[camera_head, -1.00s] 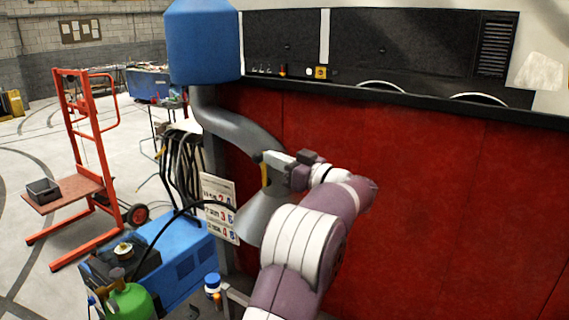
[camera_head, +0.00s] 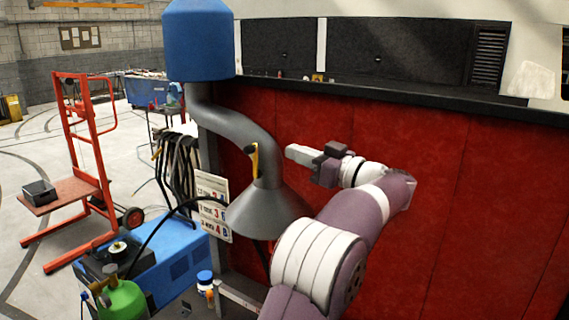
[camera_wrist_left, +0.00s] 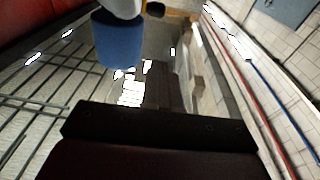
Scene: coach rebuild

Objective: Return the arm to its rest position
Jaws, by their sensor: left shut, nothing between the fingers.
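My left gripper (camera_head: 291,152) is shut and empty. It is held up in front of the red panel (camera_head: 425,190), to the right of the grey extraction duct (camera_head: 235,125), with a visible gap between them. Its fingers point left in the head view. My left arm rises from the bottom of the picture and bends at an elbow at the right. The fingertips cannot be made out in the left wrist view. My right gripper is not in view.
The duct ends in a grey cone hood (camera_head: 262,213) close to my forearm, under a blue drum (camera_head: 198,40). A blue machine (camera_head: 178,262), a green gas bottle (camera_head: 125,300) and an orange lift trolley (camera_head: 88,150) stand at left. A dark ledge (camera_head: 400,95) tops the red panel.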

